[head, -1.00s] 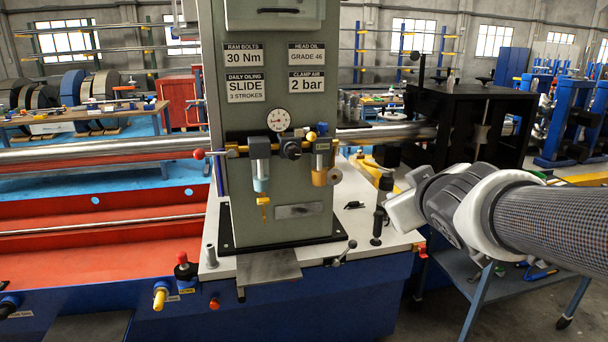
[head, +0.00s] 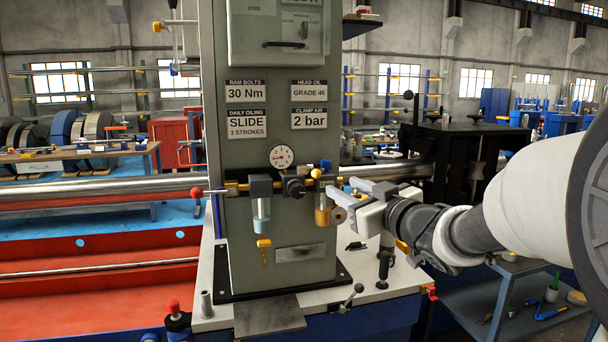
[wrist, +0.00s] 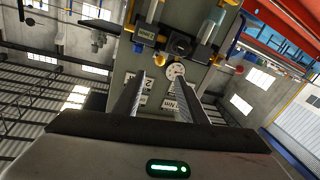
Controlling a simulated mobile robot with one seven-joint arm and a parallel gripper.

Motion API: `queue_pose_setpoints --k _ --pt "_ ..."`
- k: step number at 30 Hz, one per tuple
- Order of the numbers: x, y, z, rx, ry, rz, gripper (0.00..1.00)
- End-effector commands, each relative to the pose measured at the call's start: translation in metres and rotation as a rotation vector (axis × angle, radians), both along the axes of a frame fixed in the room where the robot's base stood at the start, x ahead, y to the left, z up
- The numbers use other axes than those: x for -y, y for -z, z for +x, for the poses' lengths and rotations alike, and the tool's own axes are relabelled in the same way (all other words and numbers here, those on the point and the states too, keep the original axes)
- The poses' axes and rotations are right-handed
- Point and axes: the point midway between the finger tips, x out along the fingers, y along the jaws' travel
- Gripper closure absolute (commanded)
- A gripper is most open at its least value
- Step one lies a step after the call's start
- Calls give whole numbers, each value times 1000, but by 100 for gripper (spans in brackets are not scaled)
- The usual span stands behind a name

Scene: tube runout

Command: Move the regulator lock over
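The air unit on the grey column carries a black regulator knob (head: 293,186) just below a round white gauge (head: 281,157). A small yellow knob (head: 316,173) stands just right of the regulator. I cannot tell for certain which part is the regulator lock. My gripper (head: 343,188) is open and empty, to the right of the air unit, with its fingers pointing left toward it. In the wrist view, its two fingers are spread, with the gauge (wrist: 176,70) seen beyond and between them and the regulator (wrist: 180,45) just above the gauge.
A clear-bowled filter (head: 261,208) hangs left of the regulator and an amber-bowled unit (head: 323,208) hangs right of it, close to my fingers. A red-knobbed lever (head: 197,192) sticks out left. A black upright handle (head: 383,268) stands on the white deck below my gripper.

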Motion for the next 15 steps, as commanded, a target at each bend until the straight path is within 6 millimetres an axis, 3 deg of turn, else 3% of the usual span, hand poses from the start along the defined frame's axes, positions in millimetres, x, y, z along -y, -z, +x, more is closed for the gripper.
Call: queue_pose_setpoints --k 15 --pt "-47 2 101 -1 -1 0 62"
